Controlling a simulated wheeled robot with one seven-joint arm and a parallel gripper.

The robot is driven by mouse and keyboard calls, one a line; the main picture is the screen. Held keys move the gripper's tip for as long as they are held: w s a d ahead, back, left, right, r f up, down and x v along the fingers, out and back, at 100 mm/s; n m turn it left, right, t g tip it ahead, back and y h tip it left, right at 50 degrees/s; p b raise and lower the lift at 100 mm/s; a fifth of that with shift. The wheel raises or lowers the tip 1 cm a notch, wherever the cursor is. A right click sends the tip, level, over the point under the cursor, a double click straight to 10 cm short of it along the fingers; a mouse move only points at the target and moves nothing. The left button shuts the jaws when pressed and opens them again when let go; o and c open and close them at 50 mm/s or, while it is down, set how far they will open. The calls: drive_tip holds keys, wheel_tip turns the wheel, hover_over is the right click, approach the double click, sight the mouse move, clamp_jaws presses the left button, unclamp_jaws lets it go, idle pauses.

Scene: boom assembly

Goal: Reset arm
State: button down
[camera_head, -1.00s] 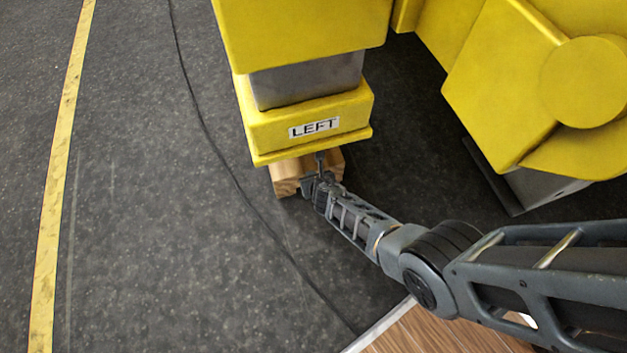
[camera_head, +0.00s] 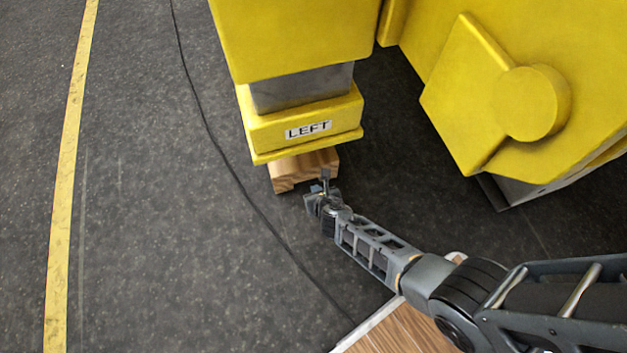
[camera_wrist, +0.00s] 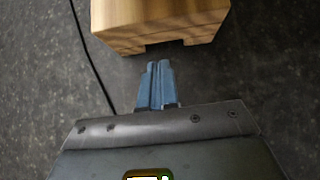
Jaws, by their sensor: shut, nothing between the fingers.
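My gripper (camera_head: 325,180) is shut and empty, just in front of a wooden block (camera_head: 298,172) under the yellow foot marked LEFT (camera_head: 312,118). In the wrist view, the two blue-grey fingers of my gripper (camera_wrist: 158,68) are together. Their tips are a short way from the near face of the wooden block (camera_wrist: 150,32), with a narrow strip of dark floor between. The block's underside has a notch. The foot hides the rear of the block in the head view.
A larger yellow machine body (camera_head: 520,100) stands on the right. A dark cable (camera_head: 215,150) runs along the floor, left of the block. A yellow floor line (camera_head: 68,190) is farther left. A wooden surface with a pale edge (camera_head: 400,330) lies at the bottom. The floor between cable and line is clear.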

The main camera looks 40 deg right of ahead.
drive_tip(key=p+v, duration=0.1)
drive_tip(key=v, duration=0.2)
